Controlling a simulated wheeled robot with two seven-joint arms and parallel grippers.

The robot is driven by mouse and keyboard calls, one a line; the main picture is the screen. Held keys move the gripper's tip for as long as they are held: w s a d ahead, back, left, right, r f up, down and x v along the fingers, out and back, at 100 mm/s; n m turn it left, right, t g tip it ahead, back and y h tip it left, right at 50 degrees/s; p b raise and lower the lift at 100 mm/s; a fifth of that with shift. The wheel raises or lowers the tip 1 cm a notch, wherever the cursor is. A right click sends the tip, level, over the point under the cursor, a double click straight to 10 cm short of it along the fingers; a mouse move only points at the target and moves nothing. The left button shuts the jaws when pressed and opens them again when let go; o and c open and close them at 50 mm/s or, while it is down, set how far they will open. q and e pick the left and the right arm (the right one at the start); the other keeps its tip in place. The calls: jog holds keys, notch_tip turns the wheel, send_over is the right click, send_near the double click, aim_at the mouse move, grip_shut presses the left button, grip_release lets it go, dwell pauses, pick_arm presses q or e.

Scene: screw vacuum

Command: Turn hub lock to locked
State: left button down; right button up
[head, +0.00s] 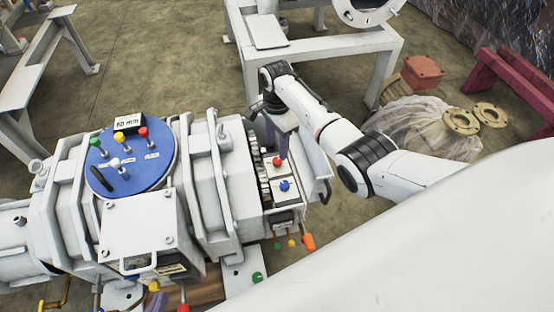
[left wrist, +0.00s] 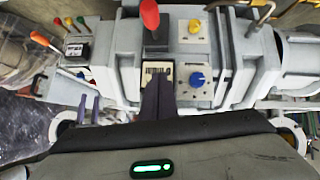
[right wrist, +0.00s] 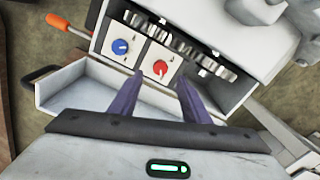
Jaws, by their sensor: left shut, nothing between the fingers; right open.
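No readable label names the hub lock. In the right wrist view a red knob (right wrist: 160,67) and a blue knob (right wrist: 120,47) sit on separate white plates inside an opened housing. My right gripper (right wrist: 158,86) is open, its purple fingers pointing toward the red knob, one to each side. In the head view the right gripper (head: 280,137) is just above the red knob (head: 277,161), with the blue knob (head: 285,185) nearer. My left gripper (left wrist: 158,84) is shut and empty, in front of a barcode label below a red-handled lever (left wrist: 150,14). Contact is unclear.
The left wrist view shows a yellow knob (left wrist: 194,26) and another blue knob (left wrist: 197,79) on a panel. A gear rim (right wrist: 200,59) runs beside the plates. An open cover (right wrist: 62,88) and an orange-ended lever (right wrist: 57,21) flank the housing. A blue disc (head: 140,170) tops the machine.

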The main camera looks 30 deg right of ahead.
aim_at(277, 160)
pick_arm(q)
jog(key=shift+w+d+f+h+b, duration=0.25)
jog(key=shift+d+f+b, duration=0.2)
jog(key=shift+f+b, duration=0.5)
pick_arm(e)
notch_tip(277, 160, down, 5)
jog(key=shift+f, duration=0.15)
pick_arm(q)
jog(key=shift+w+d+g+b, duration=0.15)
jog(key=shift+d+g+b, duration=0.2)
jog(key=shift+b, duration=0.2)
pick_arm(e)
jog(key=shift+f, duration=0.75)
jog(key=c, duration=1)
